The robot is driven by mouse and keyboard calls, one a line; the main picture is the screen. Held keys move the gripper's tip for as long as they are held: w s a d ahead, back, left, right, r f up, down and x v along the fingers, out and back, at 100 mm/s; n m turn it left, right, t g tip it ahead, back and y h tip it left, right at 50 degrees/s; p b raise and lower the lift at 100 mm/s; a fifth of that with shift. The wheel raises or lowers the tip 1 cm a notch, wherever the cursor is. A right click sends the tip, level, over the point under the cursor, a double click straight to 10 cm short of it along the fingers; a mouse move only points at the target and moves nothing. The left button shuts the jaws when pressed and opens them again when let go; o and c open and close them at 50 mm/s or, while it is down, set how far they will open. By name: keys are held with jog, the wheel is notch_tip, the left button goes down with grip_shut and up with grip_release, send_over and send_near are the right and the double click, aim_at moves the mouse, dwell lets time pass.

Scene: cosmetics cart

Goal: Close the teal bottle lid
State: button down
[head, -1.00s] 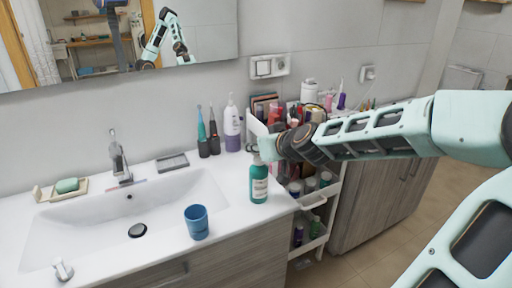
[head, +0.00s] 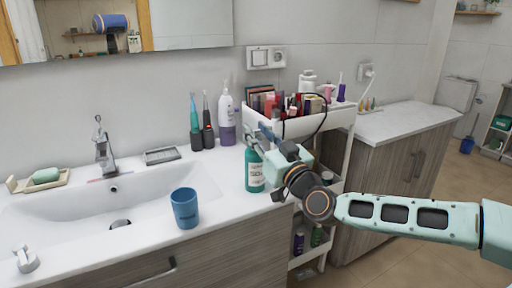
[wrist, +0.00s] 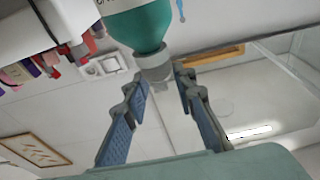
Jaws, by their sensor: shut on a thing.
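The teal bottle (head: 255,173) stands upright on the right end of the white sink counter, with a pale label on its front. My gripper (head: 260,134) is at the bottle's top, and its fingers hide most of the lid in the head view. In the wrist view the picture is upside down: the teal bottle (wrist: 145,28) comes in from the top edge. Its grey lid (wrist: 154,66) is at the neck, between the fingertips of my gripper (wrist: 161,86). The gripper is shut on the lid. I cannot tell how tightly the lid sits on the neck.
A blue cup (head: 185,210) stands left of the bottle, near the counter's front edge. A purple-and-white bottle (head: 227,120) and electric toothbrushes (head: 207,125) stand behind. The white cart (head: 338,118), full of cosmetics, is close on the right.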

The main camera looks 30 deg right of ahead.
jog(key=shift+s+f+t+b, duration=0.15)
jog(key=shift+f+t+b, duration=0.5)
jog(key=shift+b, duration=0.95)
jog(key=shift+s+f+t+b, duration=0.1)
jog(key=shift+f+t+b, duration=0.2)
jog(key=shift+t+b, duration=0.95)
jog(key=b, duration=0.2)
jog(key=shift+b, duration=0.4)
jog(key=shift+s+r+t+b, duration=0.1)
jog(key=shift+r+t+b, duration=0.05)
jog(key=shift+t+b, duration=0.2)
jog(key=c, duration=1.6)
grip_release()
jog(key=shift+r, duration=0.1)
jog(key=shift+v, duration=3.75)
